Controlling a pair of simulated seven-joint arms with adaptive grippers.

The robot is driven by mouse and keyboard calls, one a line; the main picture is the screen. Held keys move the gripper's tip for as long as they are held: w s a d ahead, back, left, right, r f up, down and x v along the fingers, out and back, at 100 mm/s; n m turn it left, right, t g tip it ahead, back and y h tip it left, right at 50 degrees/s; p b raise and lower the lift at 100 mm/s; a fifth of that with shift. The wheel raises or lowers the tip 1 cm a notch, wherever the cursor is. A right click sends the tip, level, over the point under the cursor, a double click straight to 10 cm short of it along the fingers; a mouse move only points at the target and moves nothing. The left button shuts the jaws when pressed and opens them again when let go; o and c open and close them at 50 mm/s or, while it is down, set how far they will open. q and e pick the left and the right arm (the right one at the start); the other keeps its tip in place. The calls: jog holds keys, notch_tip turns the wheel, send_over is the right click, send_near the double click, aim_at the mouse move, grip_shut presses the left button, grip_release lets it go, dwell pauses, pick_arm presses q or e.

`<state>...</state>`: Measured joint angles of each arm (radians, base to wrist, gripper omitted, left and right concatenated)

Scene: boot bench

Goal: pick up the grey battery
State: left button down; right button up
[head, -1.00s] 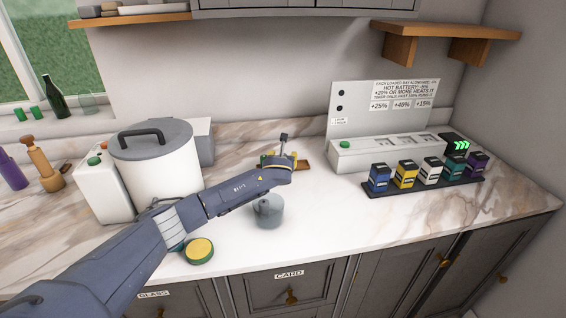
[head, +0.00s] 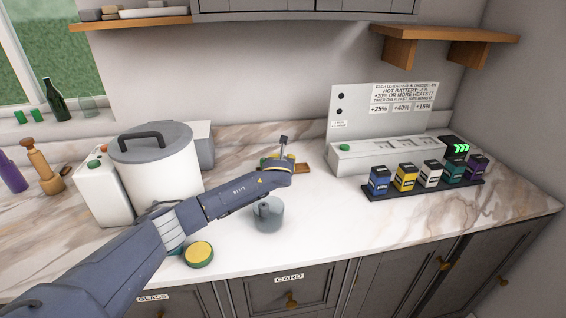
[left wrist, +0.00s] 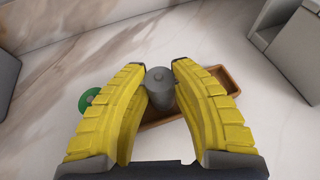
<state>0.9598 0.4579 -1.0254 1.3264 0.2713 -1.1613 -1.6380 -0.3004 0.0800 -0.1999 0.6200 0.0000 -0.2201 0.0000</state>
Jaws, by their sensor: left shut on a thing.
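The grey battery (left wrist: 160,88) is a small upright cylinder with a lighter tip. It sits between the two yellow fingers of my left gripper (left wrist: 162,84), which is shut on it, in the left wrist view. A brown wooden tray (left wrist: 222,78) shows behind and beneath the fingers. In the head view my left gripper (head: 277,161) is beside this tray (head: 302,168), partly behind my own wrist, and the battery cannot be made out there. Whether the battery still touches the tray is unclear. My right gripper is not in view.
A large lidded pot (head: 155,165) and a white canister (head: 98,190) stand left. A grey translucent vessel (head: 268,214) and a yellow-green disc (head: 199,254) lie nearer. A black rack (head: 425,189) of coloured blocks and a white charger unit (head: 380,156) stand right. Open counter lies at front right.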

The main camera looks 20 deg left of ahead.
pick_arm(q)
notch_tip(320, 180, up, 20)
dwell(0.6)
jog(key=shift+f, duration=0.1)
